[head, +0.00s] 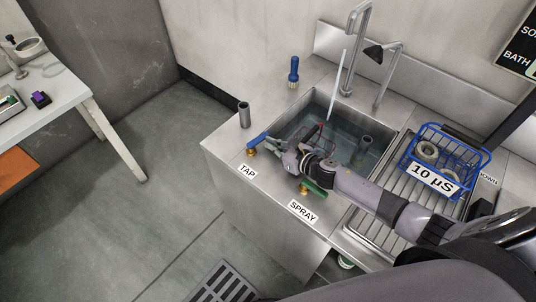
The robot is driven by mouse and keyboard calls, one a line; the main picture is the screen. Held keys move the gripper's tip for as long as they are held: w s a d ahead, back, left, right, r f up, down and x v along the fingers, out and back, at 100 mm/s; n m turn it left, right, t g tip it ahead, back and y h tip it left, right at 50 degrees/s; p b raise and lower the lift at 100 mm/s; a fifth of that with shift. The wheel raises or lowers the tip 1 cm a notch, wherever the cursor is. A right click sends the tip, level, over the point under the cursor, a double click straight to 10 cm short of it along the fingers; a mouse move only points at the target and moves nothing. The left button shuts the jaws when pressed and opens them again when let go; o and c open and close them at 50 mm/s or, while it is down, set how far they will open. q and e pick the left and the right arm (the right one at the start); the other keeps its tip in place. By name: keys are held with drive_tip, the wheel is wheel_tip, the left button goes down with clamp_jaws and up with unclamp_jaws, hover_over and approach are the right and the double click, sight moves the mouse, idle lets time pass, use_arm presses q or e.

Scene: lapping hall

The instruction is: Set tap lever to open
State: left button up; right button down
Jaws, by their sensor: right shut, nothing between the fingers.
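The tap lever (260,140) is a blue handle on a brass valve at the sink's front left corner, behind the TAP label (247,171). It slants up to the left in the head view. My right gripper (278,145) is shut and empty, with its tips close to the right end of the lever. I cannot tell whether they touch it. The gripper hides part of the sink's front edge. My left gripper is not in view.
A green lever (315,187) by the SPRAY label (303,211) lies under my right arm. The sink (300,118) holds water and a grey cylinder (361,149). A blue basket (487,158) stands on the drainboard. A grey cylinder (244,115) stands left of the sink.

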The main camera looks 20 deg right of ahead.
drive_tip(key=shift+w+n+g+y+b, duration=0.3)
drive_tip(key=shift+n+y, duration=0.2)
drive_tip(key=shift+y, duration=0.1)
idle(0.4)
